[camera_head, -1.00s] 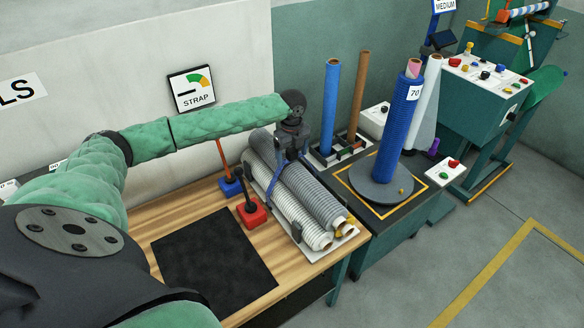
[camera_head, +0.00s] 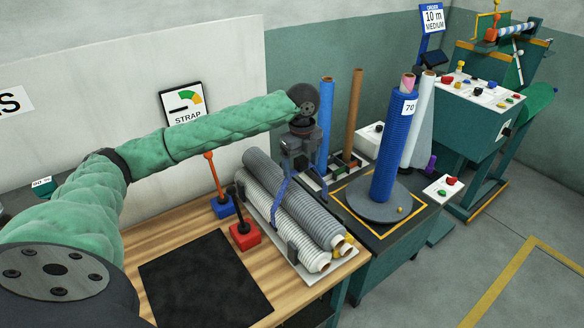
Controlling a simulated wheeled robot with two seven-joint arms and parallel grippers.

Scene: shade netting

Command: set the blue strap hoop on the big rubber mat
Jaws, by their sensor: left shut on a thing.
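My left gripper (camera_head: 297,160) points down above the grey rolls and is shut on the blue strap hoop (camera_head: 280,186). The hoop hangs from the jaws as a thin blue band, with one side low in front of the grey rolls (camera_head: 300,212). Whether it still passes around a roll I cannot tell. The big rubber mat (camera_head: 204,280) is a flat black square on the wooden bench, left of and nearer than the rolls; its visible surface is bare. My right gripper is out of view.
Two tools stand between mat and rolls, one with a blue base (camera_head: 222,207), one with a red base (camera_head: 244,237). The rolls lie in a white tray (camera_head: 343,268). Upright blue tubes (camera_head: 396,145) stand right of it. A strap sign (camera_head: 184,103) is behind.

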